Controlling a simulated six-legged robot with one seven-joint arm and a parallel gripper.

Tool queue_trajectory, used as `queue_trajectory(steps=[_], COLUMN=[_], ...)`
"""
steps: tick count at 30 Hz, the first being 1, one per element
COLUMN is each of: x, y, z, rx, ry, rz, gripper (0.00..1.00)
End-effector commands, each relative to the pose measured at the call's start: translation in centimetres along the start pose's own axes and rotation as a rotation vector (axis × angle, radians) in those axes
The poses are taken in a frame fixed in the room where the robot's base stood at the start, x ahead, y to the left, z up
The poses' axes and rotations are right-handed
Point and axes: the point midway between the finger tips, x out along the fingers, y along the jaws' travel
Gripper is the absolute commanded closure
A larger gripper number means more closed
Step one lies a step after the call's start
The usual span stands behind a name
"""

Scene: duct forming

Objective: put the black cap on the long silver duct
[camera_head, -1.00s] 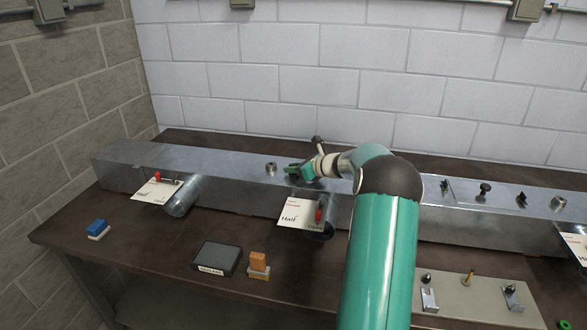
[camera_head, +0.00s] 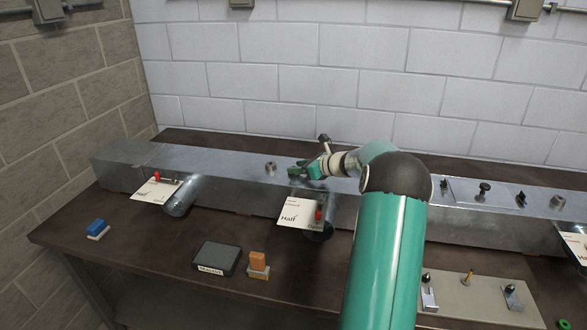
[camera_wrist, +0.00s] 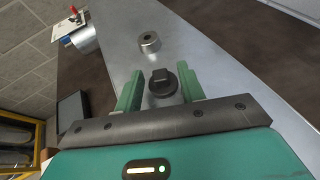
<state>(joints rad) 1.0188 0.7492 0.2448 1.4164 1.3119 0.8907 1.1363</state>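The long silver duct (camera_head: 225,163) lies along the back of the bench, and its top also shows in the wrist view (camera_wrist: 205,55). A short round metal collar (camera_head: 271,168) stands open on its top; it shows ahead of my gripper in the wrist view (camera_wrist: 149,42). The black cap (camera_wrist: 162,80) shows between my gripper's green fingers (camera_wrist: 160,90), with a gap visible at its left side. My gripper (camera_head: 299,171) is open, low over the duct, to the right of the collar. The cap's underside is hidden, and I cannot make the cap out in the head view.
Two side pipes with white cards (camera_head: 300,212) and red handles stick out in front of the duct. A dark box (camera_head: 217,258), an orange block (camera_head: 258,262) and a blue block (camera_head: 97,227) lie on the bench. Small fittings stand on the duct at right.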

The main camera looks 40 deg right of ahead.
Motion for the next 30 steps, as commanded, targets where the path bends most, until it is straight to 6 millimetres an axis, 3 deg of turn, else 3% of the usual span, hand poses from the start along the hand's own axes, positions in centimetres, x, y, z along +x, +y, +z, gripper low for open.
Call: queue_trajectory(steps=[6, 12, 18, 22, 26, 30], x=[-5.1, -8.3, -9.3, -8.9, -7.4, -6.0], y=[-0.1, 0.0, 0.0, 0.9, 5.6, 14.2], z=[0.0, 0.0, 0.0, 0.6, 2.9, 5.9], rx=[-0.001, -0.001, -0.001, -0.031, -0.186, -0.492], ry=[0.0, 0.001, 0.001, 0.013, 0.076, 0.183], rz=[-0.004, -0.002, 0.0, 0.015, 0.086, 0.217], gripper=[0.61, 0.61, 0.61, 0.61, 0.61, 0.61])
